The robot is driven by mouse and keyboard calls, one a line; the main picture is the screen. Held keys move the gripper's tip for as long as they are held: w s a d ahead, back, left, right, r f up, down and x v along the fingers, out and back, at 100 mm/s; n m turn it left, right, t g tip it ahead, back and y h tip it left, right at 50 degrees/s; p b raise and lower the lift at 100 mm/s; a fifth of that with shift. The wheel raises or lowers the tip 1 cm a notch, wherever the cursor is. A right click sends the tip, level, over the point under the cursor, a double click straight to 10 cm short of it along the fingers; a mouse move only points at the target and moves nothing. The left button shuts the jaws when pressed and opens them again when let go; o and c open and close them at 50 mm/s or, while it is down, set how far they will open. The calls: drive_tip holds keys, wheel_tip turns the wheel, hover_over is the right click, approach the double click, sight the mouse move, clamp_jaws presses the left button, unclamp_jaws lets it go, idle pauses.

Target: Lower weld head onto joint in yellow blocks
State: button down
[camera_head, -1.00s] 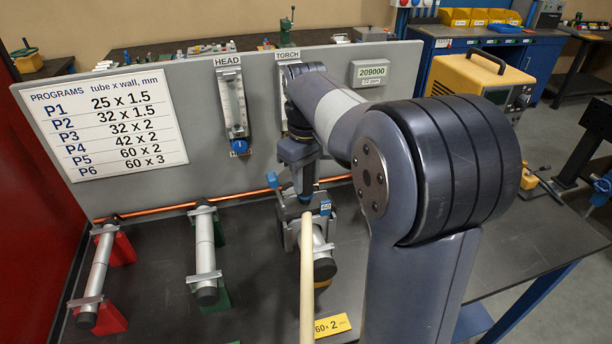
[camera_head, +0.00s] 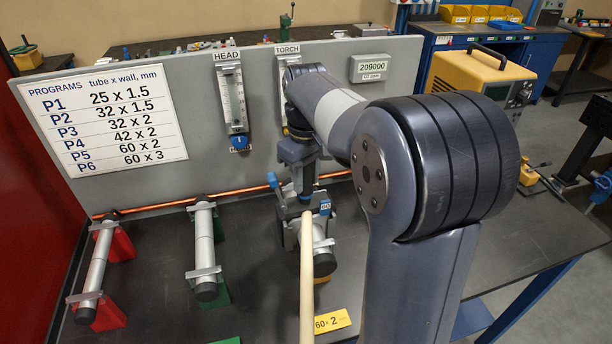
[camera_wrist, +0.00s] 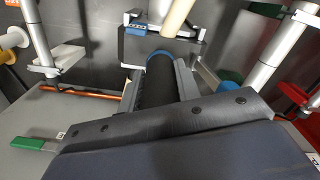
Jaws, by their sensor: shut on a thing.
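The weld head (camera_head: 290,212), a grey block with a blue 60 label, sits over the tube (camera_head: 324,264) in the yellow blocks (camera_head: 322,281). The tube's dark end and a little yellow show below it; the joint is hidden. My gripper (camera_head: 305,192) is above the head, shut on its upright dark grip with a blue collar. In the wrist view, my gripper (camera_wrist: 160,82) closes around that dark grip, and the head (camera_wrist: 190,48) lies beyond it. I cannot tell whether the head touches the tube.
A pale hose or rod (camera_head: 306,270) runs from the head toward the camera. Tubes in green blocks (camera_head: 205,250) and red blocks (camera_head: 98,270) stand to the left. The grey panel (camera_head: 330,75) rises behind, with a copper pipe (camera_head: 160,208) along its foot. A 60 x 2 card (camera_head: 332,322) lies in front.

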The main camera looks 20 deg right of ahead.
drive_tip(key=c, duration=0.9)
unclamp_jaws()
drive_tip(key=shift+f, duration=0.1)
drive_tip(key=shift+c, duration=0.2)
drive_tip(key=shift+f, duration=0.1)
wheel_tip(320, 180, up, 11)
wheel_tip(320, 180, down, 11)
drive_tip(key=shift+r, duration=0.5)
drive_tip(key=shift+f, duration=0.15)
